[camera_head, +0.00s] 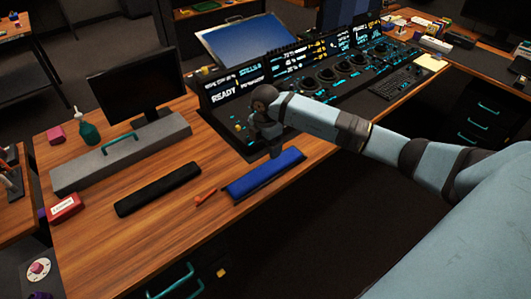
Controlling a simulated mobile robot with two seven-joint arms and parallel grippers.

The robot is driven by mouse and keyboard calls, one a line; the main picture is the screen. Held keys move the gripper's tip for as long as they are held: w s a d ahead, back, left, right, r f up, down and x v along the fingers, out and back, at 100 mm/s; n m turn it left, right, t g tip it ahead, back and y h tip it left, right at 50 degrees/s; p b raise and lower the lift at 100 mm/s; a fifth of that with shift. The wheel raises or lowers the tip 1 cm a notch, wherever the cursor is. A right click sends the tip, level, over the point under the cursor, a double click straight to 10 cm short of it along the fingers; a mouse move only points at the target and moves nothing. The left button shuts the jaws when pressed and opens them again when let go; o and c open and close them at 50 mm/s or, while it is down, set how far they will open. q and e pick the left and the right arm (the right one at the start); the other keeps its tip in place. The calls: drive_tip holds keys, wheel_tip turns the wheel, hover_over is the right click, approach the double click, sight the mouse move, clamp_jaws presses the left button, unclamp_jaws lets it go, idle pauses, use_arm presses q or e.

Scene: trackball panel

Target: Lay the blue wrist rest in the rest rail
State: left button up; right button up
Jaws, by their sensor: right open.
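The blue wrist rest (258,179) is a long padded bar near the front edge of the wooden desk, just in front of the control panel. My right gripper (275,152) points down at its upper right part, open. The fingertips are small and dark here, and I cannot tell whether they touch the rest. A long black bar (158,188) lies on the desk to the left. I cannot tell from this view whether it is the rest rail or another rest. My left gripper is out of view.
A small red-orange object (206,197) lies between the two bars. A grey block with a teal handle (122,152), a monitor (131,92), a green bottle (88,127) and a red box (65,209) stand at left. The control panel (325,70) stands behind my right arm.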

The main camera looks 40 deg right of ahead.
drive_tip(key=s+a+f+n+y, duration=0.35)
drive_tip(key=a+y, duration=0.25)
drive_tip(key=a, duration=0.5)
drive_tip(key=s+a+r+m+t+y, duration=0.3)
drive_tip(key=s+a+t+y, duration=0.15)
drive_tip(key=a, duration=0.25)
drive_tip(key=s+a+r+m+t+y, duration=0.2)
drive_tip(key=s+a+r+t+y, duration=0.1)
drive_tip(key=s+a+t+y, duration=0.25)
drive_tip(key=s+d+f+m+h, duration=0.3)
drive_tip(key=s+f+m+h, duration=0.3)
drive_tip(key=s+f+m, duration=0.1)
drive_tip(key=s+d+f+m+h, duration=0.3)
drive_tip(key=s+f+m+h, duration=0.3)
drive_tip(key=f+m+h, duration=0.15)
wheel_tip(320, 180, up, 11)
drive_tip(key=p, duration=1.2)
drive_tip(key=shift+s+d+f+t+p, duration=0.15)
drive_tip(key=shift+s+d+t+p, duration=0.2)
drive_tip(key=shift+t, duration=0.05)
